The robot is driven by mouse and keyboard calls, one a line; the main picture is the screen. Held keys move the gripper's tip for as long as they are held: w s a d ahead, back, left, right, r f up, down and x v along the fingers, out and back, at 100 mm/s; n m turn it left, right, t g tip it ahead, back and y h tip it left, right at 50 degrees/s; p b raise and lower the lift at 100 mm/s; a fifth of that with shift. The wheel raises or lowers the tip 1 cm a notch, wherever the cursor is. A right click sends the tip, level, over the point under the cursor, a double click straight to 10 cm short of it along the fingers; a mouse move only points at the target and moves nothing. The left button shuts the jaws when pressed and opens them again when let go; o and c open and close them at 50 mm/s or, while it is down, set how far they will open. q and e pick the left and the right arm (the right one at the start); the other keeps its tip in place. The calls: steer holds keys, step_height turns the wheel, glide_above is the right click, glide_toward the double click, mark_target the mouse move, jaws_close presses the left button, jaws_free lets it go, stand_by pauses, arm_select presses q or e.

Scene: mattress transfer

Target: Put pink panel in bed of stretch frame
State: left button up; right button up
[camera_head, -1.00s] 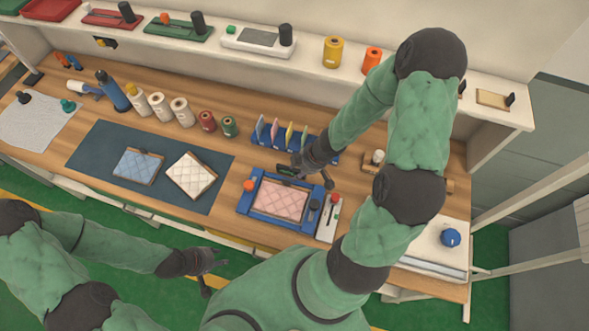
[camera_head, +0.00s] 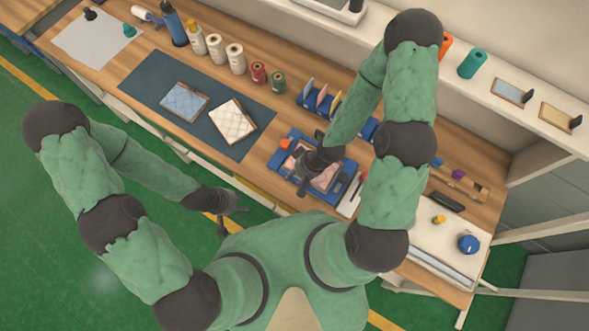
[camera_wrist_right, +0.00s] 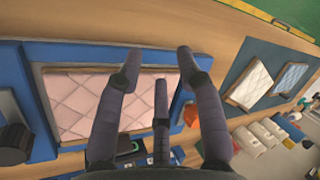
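The pink quilted panel (camera_wrist_right: 80,103) lies inside the blue stretch frame (camera_wrist_right: 40,148); I cannot tell whether it is fully seated. In the head view, the panel (camera_head: 325,179) is partly hidden by my right gripper (camera_head: 303,182), and the blue frame (camera_head: 284,158) surrounds it. In the right wrist view, my right gripper (camera_wrist_right: 160,58) has its fingers spread over the panel's edge and the frame's side, with nothing between them. My left gripper (camera_head: 231,220) is open and empty, off the front edge of the table.
A white quilted panel (camera_head: 233,120) and a blue one (camera_head: 184,101) lie on the dark mat (camera_head: 146,87). Several thread spools stand behind the mat. A blue rack (camera_head: 312,99) with coloured cards stands behind the frame. A white tray (camera_head: 427,235) is at the right.

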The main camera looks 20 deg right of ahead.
steer(key=shift+s+a+f+m+g+h, duration=0.15)
steer(key=shift+s+a+f+m, duration=0.2)
steer(key=shift+s+f, duration=0.2)
steer(key=shift+s+a+f+m+g+h, duration=0.15)
steer(key=shift+s+a+f+m, duration=0.25)
steer(key=shift+s, duration=0.2)
steer(key=shift+s+f+m, duration=0.25)
steer(key=shift+s+f, duration=0.1)
steer(key=shift+s, duration=0.1)
